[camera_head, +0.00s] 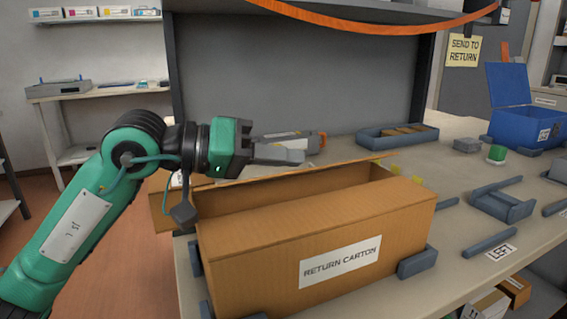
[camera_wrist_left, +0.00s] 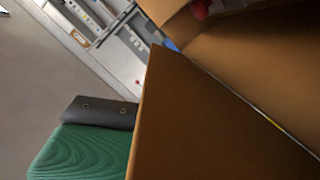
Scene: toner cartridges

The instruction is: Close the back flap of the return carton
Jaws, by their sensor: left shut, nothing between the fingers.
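The brown return carton (camera_head: 250,262) stands on the table with its labelled front facing me. A front top panel (camera_head: 320,212) covers the near part of its top. Behind it, the back flap (camera_head: 270,183) shows as a narrow strip along the far edge, seen almost edge-on; its exact angle is unclear. A side flap (camera_head: 160,205) sticks out at the left. My left gripper (camera_head: 303,156) is shut and empty, above and behind the back flap; I cannot tell whether it touches it. Brown cardboard (camera_wrist_left: 220,125) fills much of the left wrist view. My right gripper is not in view.
Grey stops (camera_head: 418,262) sit at the carton's corners. A blue-grey tray (camera_head: 372,139) and an open blue box (camera_head: 515,120) stand farther back. A grey rack (camera_head: 500,207) is at the right.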

